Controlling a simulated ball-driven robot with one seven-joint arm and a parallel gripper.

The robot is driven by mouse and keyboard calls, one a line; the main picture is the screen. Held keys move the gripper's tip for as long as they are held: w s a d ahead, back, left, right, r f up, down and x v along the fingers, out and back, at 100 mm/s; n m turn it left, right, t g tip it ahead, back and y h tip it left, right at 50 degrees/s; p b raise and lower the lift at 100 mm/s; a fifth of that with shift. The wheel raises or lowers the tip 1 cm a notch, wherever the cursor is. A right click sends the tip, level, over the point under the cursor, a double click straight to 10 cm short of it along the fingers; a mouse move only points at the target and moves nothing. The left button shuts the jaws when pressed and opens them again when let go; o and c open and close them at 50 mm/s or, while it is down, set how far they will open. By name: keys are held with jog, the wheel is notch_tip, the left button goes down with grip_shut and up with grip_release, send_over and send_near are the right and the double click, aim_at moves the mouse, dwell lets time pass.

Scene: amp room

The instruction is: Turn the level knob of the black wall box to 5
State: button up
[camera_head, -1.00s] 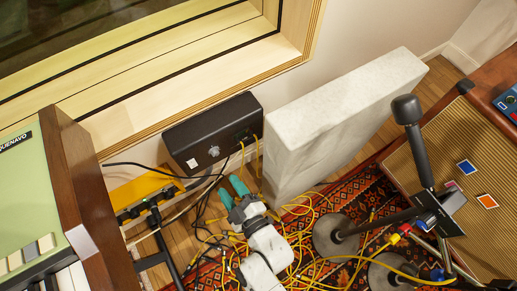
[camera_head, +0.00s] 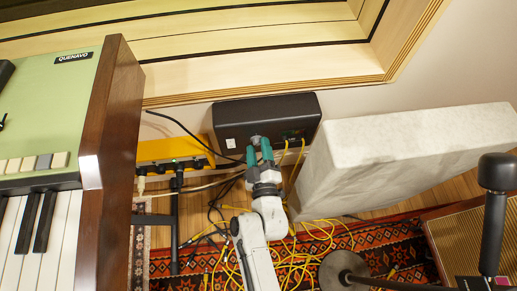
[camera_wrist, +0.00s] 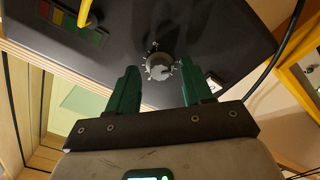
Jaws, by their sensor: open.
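The black wall box (camera_head: 232,116) is below the window ledge in the head view, and its front face fills much of the wrist view (camera_wrist: 120,35). Its level knob (camera_wrist: 159,66) is round and grey, with pale scale marks around it; the number it points to is too small to read. My gripper (camera_head: 260,151) has green fingers and is open in front of the knob. In the wrist view the knob shows between the two fingertips, with a gap on each side. I cannot tell whether the tips reach as far as the knob.
Yellow cables (camera_head: 296,165) hang from the box's right part. A pale block (camera_head: 400,150) stands close on the right. A yellow unit with black knobs (camera_head: 170,152) and the keyboard (camera_head: 118,110) are on the left. Cables and a rug (camera_head: 365,238) lie below.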

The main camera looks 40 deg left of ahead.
jog(key=shift+w+a, duration=0.15)
jog(key=shift+a, duration=0.1)
jog(key=shift+c, duration=0.3)
grip_shut()
